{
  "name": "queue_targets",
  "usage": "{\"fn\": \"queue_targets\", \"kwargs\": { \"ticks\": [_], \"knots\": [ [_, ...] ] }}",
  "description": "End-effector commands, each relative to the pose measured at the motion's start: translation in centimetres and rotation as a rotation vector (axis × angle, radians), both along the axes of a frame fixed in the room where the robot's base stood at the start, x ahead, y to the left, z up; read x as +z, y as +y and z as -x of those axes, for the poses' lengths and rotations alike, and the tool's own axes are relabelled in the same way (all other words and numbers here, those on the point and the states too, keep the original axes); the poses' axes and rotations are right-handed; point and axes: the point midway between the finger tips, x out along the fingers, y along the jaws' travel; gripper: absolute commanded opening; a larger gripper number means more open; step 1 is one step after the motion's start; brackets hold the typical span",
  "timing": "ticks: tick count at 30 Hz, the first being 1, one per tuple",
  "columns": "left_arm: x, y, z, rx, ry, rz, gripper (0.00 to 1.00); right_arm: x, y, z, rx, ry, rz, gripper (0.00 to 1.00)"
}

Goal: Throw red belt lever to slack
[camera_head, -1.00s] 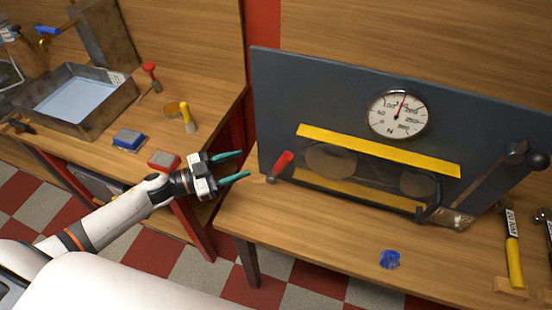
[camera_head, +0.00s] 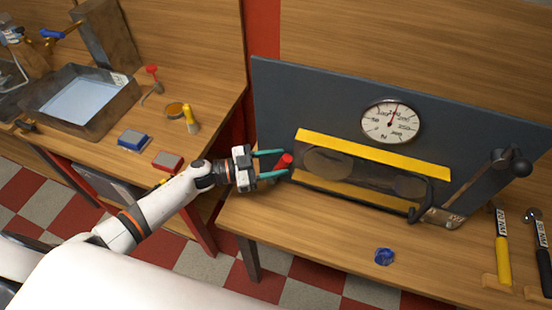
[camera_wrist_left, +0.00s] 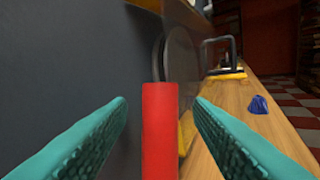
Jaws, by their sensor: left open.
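The red belt lever (camera_head: 285,161) sticks out at the left end of the grey panel, beside the yellow-edged belt guard. My left gripper (camera_head: 275,163) is open, with its teal fingers pointing right at the lever, one finger above and one below the red handle. In the left wrist view the red lever handle (camera_wrist_left: 160,130) stands upright between the two open fingers (camera_wrist_left: 160,128), with a gap on either side. The lever's lower end is partly hidden by the lower finger in the head view. My right gripper is not in view.
The grey panel (camera_head: 310,105) carries a round gauge (camera_head: 391,122) and yellow strips (camera_head: 375,154). A black crank arm (camera_head: 480,185) is at its right. A metal basin (camera_head: 80,100) stands left.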

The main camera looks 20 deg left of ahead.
Motion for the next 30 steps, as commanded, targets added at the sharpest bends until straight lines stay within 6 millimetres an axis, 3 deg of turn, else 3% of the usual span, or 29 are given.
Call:
{"fn": "queue_targets", "kwargs": {
  "ticks": [10,18,30],
  "knots": [
    [0.0,-0.3,-0.2,0.0,0.001,0.001,0.45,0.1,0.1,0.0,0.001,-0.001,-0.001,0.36],
    [0.0,-0.3,-0.2,0.0,0.001,0.001,0.01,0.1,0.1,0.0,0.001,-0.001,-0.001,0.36],
    [-0.3,0.2,-0.2,0.002,0.003,0.041,0.0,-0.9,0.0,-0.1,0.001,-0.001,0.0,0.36]
  ]
}}
